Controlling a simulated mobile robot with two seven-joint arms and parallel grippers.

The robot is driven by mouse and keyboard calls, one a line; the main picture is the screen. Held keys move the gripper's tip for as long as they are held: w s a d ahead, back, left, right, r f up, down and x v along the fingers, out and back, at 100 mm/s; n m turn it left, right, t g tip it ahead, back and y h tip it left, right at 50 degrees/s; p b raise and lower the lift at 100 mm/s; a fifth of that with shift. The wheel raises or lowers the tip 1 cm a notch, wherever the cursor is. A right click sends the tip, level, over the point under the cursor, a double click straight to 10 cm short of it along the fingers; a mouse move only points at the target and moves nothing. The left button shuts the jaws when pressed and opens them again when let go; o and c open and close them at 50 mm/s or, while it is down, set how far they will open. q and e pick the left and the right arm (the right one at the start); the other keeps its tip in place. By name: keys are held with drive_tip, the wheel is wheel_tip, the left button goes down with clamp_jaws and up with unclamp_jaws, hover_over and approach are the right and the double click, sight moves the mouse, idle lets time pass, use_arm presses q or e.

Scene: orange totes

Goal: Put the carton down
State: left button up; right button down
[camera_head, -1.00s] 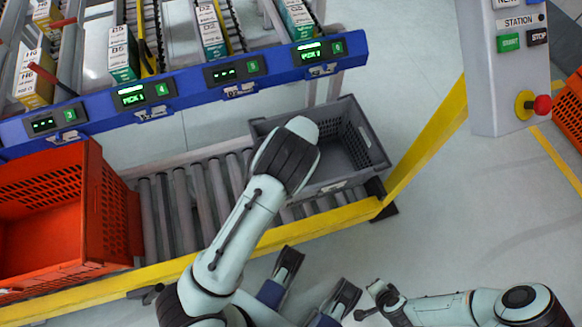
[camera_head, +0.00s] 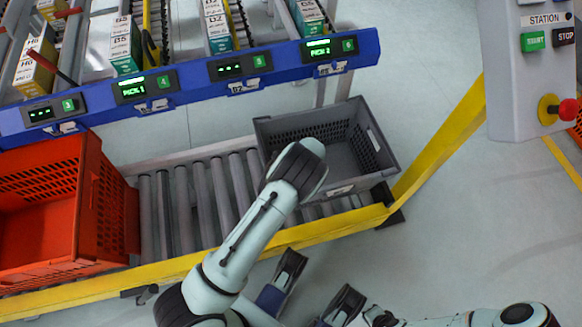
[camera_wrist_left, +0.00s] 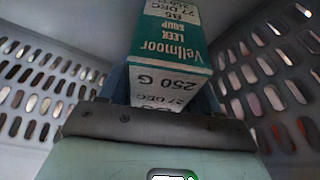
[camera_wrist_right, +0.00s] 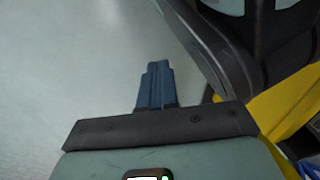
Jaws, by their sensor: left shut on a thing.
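In the left wrist view a teal and white carton (camera_wrist_left: 168,42), marked Vellmoor leek soup, stands out between the fingers of my left gripper (camera_wrist_left: 162,92), which is shut on it. The perforated walls of the grey tote (camera_wrist_left: 38,60) rise on both sides. In the head view my left wrist covers the near left part of the grey tote (camera_head: 378,160), hiding the carton and fingers. The carton's far end and any contact with the tote floor cannot be told. My right gripper (camera_wrist_right: 156,82) is shut and empty, outside the tote.
The grey tote sits at the right end of a roller conveyor (camera_head: 190,205) with a yellow rail (camera_head: 160,272). An orange tote (camera_head: 105,215) stands at the left. A blue rack beam (camera_head: 190,92) runs behind; a control station (camera_head: 525,85) stands at the right.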

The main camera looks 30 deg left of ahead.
use_arm(q)
drive_tip(key=shift+f, duration=0.3)
drive_tip(key=o, duration=1.2)
use_arm(e)
drive_tip(key=shift+s+f, duration=0.3)
drive_tip(key=shift+s, duration=0.15)
use_arm(q)
drive_tip(key=shift+r, duration=0.35)
drive_tip(key=p+v, duration=0.3)
drive_tip(key=v, duration=0.6)
drive_tip(key=shift+p+v, duration=0.3)
drive_tip(key=shift+v, duration=0.8)
drive_tip(key=shift+s+d+r, duration=0.1)
drive_tip(key=shift+d+r, duration=0.05)
drive_tip(key=shift+r, duration=0.2)
use_arm(e)
drive_tip(key=w+a+r+t, duration=0.1)
drive_tip(key=w+r+t, duration=0.1)
drive_tip(key=w+r, duration=0.3)
drive_tip(key=shift+w+a+r+n, duration=0.2)
drive_tip(key=shift+a+r+n, duration=0.1)
drive_tip(key=shift+r, duration=0.55)
